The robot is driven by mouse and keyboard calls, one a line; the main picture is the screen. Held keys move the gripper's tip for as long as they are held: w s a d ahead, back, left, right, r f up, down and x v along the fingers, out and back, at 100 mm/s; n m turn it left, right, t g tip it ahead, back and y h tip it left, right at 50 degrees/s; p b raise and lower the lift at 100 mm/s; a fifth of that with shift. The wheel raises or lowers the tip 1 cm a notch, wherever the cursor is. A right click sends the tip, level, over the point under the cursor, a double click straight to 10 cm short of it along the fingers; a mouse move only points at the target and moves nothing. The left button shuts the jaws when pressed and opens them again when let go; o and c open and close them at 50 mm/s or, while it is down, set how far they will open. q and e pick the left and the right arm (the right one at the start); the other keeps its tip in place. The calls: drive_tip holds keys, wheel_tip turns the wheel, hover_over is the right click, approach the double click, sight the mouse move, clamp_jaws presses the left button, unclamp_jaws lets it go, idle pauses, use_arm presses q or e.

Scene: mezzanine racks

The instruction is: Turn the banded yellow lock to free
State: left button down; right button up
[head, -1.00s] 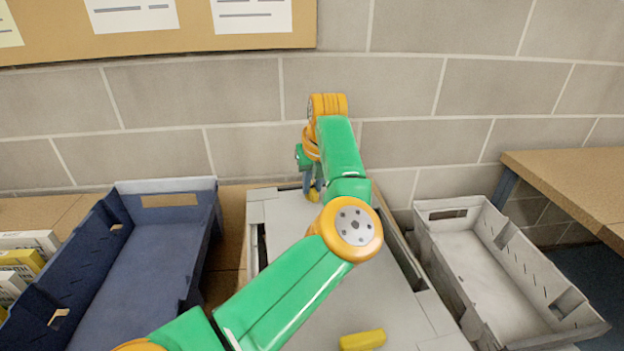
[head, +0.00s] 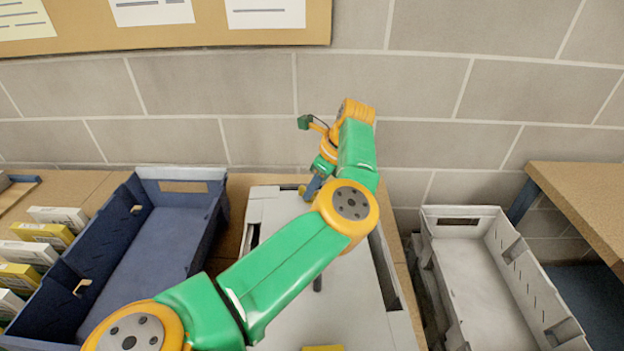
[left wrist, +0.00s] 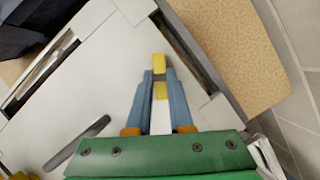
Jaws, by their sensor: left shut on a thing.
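A yellow lock (left wrist: 159,64) stands at the far end of a pale grey case lid (head: 285,215). My left gripper (left wrist: 160,77) is shut on it, with a blue-grey finger on each side. In the head view my left gripper (head: 309,189) is small and partly behind my forearm. A second yellow piece (head: 322,348) is cut off at the bottom edge. A dark grey bar (left wrist: 80,143) lies on the lid, away from the fingers. My right gripper is out of view.
A blue bin (head: 150,250) stands left of the case, with several yellow-and-white boxes (head: 40,232) beyond it. A grey bin (head: 480,270) stands to the right, near a wooden bench (head: 590,195). A block wall (head: 240,85) rises close behind.

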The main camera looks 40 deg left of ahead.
use_arm(q)
drive_tip(key=shift+n+g, duration=0.3)
drive_tip(key=shift+n, duration=0.5)
drive_tip(key=shift+n+p, duration=0.5)
drive_tip(key=shift+n, duration=0.1)
drive_tip(key=shift+n+g, duration=0.3)
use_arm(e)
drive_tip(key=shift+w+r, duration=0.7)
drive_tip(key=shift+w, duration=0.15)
use_arm(q)
drive_tip(key=shift+n+h, duration=0.3)
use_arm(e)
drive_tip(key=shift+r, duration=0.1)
use_arm(q)
drive_tip(key=c, duration=0.8)
unclamp_jaws()
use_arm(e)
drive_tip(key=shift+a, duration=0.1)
use_arm(q)
drive_tip(key=shift+p, duration=0.35)
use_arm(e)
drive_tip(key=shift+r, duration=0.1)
